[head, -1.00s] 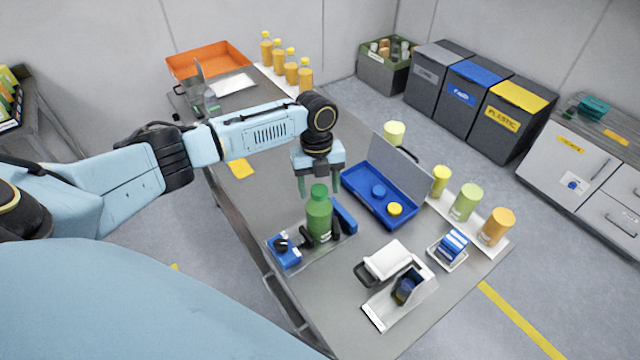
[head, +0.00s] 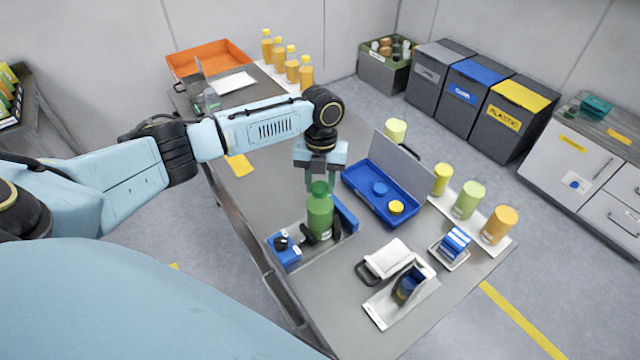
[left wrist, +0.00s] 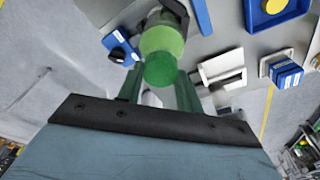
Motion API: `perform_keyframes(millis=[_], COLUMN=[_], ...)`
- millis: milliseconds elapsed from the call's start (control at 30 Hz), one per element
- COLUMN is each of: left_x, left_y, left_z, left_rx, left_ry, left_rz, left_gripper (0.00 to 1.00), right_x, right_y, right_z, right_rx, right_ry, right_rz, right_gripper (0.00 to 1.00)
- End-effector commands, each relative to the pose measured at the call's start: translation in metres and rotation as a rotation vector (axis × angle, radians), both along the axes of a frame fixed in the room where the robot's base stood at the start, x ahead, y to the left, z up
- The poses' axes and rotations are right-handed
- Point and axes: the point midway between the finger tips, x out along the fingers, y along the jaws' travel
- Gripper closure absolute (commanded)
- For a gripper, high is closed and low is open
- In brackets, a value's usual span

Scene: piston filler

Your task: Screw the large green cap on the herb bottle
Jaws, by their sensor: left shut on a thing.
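The green herb bottle (head: 320,219) stands upright in a blue-and-black clamp fixture (head: 284,252) on the grey table. The large green cap (head: 319,188) is at the top of the bottle's neck; whether it is fully seated cannot be told. My left gripper (head: 320,184) points down over the bottle, its green fingers on either side of the cap and shut on it. In the left wrist view the cap (left wrist: 160,69) is between the fingertips, with the bottle (left wrist: 162,38) beyond it. My right gripper is not in view.
An open blue case (head: 372,199) with a blue and a yellow cap inside is right of the bottle. A white tray (head: 468,221) holds yellow, green and orange containers. A small blue stack (head: 455,243) and a white stand (head: 385,310) are at the front right.

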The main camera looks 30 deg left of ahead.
Motion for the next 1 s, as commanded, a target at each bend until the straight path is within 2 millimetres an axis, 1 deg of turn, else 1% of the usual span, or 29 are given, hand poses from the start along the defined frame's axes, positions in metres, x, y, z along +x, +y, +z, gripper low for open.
perform_keyframes(millis=[33, 100, 200, 367, 433, 733, 1000], left_x=[0.0, 0.0, 0.0, 0.0, 0.0, 0.0, 0.002], left_y=[0.0, 0.0, 0.0, 0.0, 0.0, 0.0, 0.0], left_z=[-0.002, -0.001, -0.001, 0.0, -0.001, 0.0, -0.002], left_rx=[0.001, 0.002, 0.001, 0.001, 0.002, 0.002, 0.002], left_ry=[-0.001, -0.001, -0.001, 0.0, 0.0, 0.0, -0.005], left_rz=[-0.071, -0.165, -0.261, -0.335, -0.4, -0.84, -0.874], left_gripper=[0.96, 0.96, 0.96, 0.96, 0.96, 0.96, 0.96], right_x=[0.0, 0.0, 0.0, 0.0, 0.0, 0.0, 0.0], right_y=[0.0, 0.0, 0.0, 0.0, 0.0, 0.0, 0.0], right_z=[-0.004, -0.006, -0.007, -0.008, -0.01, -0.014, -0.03], right_rx=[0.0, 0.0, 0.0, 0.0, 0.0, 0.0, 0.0], right_ry=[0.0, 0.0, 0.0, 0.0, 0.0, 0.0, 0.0], right_rz=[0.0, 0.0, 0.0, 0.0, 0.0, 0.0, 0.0], right_gripper=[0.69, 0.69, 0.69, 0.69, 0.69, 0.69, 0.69])
